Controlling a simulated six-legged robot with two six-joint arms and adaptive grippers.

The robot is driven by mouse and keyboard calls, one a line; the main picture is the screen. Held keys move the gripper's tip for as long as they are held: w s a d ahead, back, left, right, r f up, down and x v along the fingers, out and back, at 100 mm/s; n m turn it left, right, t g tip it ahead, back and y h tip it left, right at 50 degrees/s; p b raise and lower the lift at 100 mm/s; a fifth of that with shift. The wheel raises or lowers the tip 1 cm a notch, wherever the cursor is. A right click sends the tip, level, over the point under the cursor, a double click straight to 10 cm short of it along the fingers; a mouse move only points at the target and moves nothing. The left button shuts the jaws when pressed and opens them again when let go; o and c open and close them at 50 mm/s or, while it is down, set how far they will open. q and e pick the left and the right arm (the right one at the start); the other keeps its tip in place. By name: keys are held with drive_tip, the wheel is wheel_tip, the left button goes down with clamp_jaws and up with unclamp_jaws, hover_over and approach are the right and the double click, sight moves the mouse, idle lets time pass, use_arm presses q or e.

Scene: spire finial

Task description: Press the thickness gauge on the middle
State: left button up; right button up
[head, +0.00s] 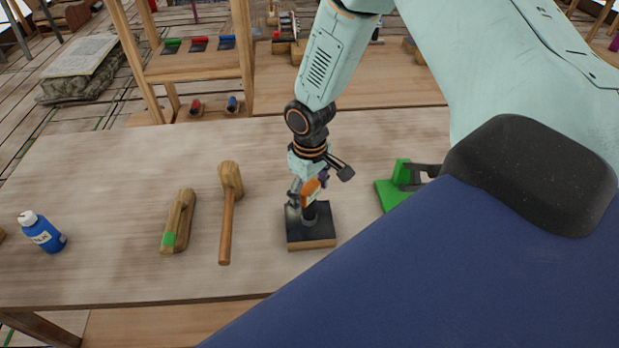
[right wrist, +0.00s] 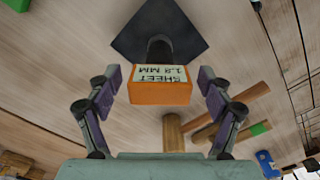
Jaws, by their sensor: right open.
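The thickness gauge (head: 311,188) is an orange block with a pale label. In the right wrist view the gauge (right wrist: 160,93) reads "SHEET 1.8 MM" upside down. A black post (right wrist: 160,48) shows just behind it, over a dark square plate (right wrist: 158,22). In the head view the dark-topped wooden block (head: 310,238) stands on the table with the post upright on it. My right gripper (head: 308,186) is open above the block, and its fingers (right wrist: 158,88) are on either side of the gauge with a gap on each side. My left gripper is out of view.
The table (head: 110,180) also bears a wooden mallet (head: 228,205), a wooden tool with a green patch (head: 178,220), a blue bottle (head: 42,232) and a green stand (head: 395,188) at right. A wooden rack (head: 195,70) stands behind.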

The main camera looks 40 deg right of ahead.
drive_tip(key=shift+r, duration=0.1)
wheel_tip(320, 180, up, 12)
idle(0.5)
drive_tip(key=shift+f, duration=0.2)
wheel_tip(320, 180, down, 11)
drive_tip(key=shift+s+f, duration=0.1)
drive_tip(key=shift+f, duration=0.1)
drive_tip(key=shift+r+p, duration=0.6)
drive_tip(key=shift+r, duration=0.3)
drive_tip(key=shift+a+f, duration=0.1)
